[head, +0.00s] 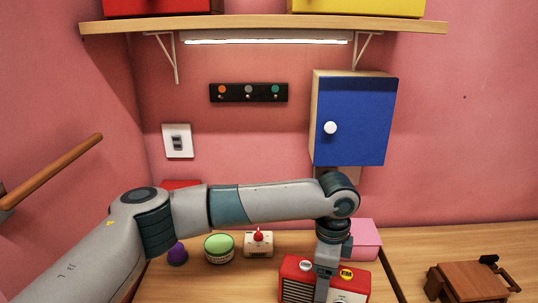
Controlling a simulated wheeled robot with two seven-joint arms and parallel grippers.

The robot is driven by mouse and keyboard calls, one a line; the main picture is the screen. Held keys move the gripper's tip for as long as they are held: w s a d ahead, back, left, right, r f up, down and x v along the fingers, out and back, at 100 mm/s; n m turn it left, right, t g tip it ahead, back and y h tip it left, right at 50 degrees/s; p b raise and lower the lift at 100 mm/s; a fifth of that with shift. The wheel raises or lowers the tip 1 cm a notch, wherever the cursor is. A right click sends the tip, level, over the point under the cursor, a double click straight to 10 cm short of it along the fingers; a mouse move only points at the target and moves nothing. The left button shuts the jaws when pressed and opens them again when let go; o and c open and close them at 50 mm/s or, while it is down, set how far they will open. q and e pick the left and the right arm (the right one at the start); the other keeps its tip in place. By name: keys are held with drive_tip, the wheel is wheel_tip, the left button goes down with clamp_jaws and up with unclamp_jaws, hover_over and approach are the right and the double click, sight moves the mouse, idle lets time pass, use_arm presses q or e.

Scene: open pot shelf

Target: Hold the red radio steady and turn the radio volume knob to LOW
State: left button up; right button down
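The red radio (293,270) stands on the wooden counter at the bottom of the head view, with a pale front panel. A round white disc (306,265) and a round yellow disc (346,273) with dark lettering sit at its top edge; I cannot tell which, if either, is the volume knob, and no LOW mark is readable. My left gripper (322,288) points down over the middle of the radio and hides part of it. Its fingers look like one narrow piece, so I cannot tell whether they are open, shut or touching the radio. My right gripper is out of view.
Behind the radio are a purple object (177,254), a green-lidded jar (219,246), a cream box with a red top (258,244) and a pink box (366,240). A blue-doored cabinet (357,120) hangs above. A brown wooden object (468,283) stands right, with bare counter around it.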

use_arm(q)
wheel_tip(320, 180, up, 9)
drive_tip(key=shift+r, duration=0.15)
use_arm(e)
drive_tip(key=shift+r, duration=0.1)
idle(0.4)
